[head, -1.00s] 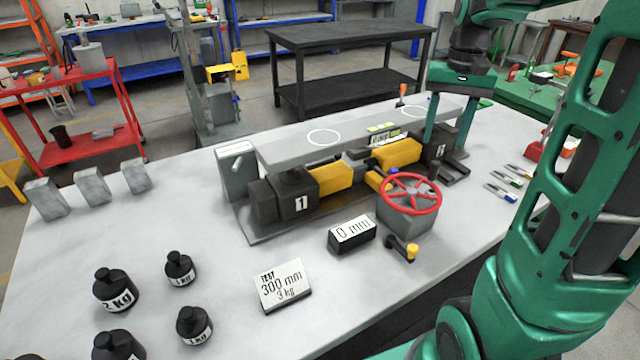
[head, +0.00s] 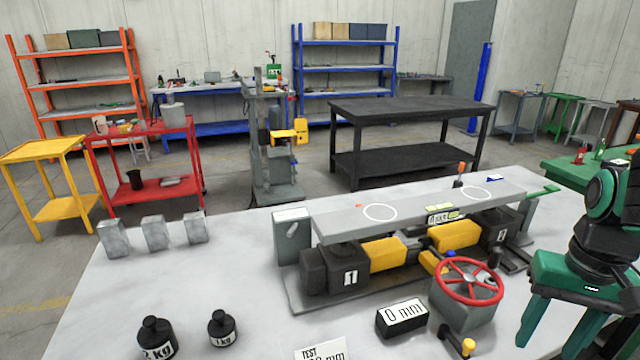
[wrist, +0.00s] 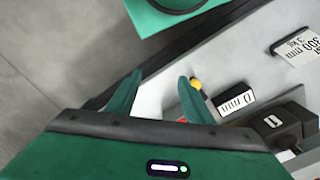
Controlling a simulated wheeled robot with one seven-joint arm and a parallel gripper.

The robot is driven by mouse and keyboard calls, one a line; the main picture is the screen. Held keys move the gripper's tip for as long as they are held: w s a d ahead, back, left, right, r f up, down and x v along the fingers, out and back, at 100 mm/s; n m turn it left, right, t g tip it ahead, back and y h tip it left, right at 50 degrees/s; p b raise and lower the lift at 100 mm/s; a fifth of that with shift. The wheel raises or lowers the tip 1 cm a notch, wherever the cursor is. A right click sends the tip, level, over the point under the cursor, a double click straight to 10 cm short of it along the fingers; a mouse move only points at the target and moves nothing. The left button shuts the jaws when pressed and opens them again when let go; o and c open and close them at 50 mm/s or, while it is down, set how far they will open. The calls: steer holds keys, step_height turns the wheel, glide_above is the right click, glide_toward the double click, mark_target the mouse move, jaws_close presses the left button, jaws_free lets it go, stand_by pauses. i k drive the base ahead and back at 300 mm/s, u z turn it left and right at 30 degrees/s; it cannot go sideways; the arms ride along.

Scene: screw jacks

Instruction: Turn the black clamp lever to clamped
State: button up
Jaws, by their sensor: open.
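The screw jack stand (head: 400,262) has a red handwheel (head: 468,281) on a grey block at its front right. A short dark upright knob (head: 494,258) shows behind the wheel; I cannot tell whether it is the clamp lever. A black lever with a yellow knob (head: 457,343) is in front of the block, and its yellow end (wrist: 197,84) shows beside a fingertip in the wrist view. My gripper (head: 550,345) is open and empty, pointing down to the right of the handwheel. Its two fingers (wrist: 160,76) are apart in the wrist view.
A black "0 mm" block (head: 402,318) stands left of the handwheel. A "TEST" card (head: 322,350), black weights (head: 222,328) and grey blocks (head: 155,233) are further left. The grey tabletop (head: 240,270) is clear between them.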

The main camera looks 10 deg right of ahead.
mark_target(443, 333)
steer(key=k, duration=1.3)
steer(key=z, duration=0.2)
steer(key=i, duration=0.8)
steer(key=z, duration=0.05)
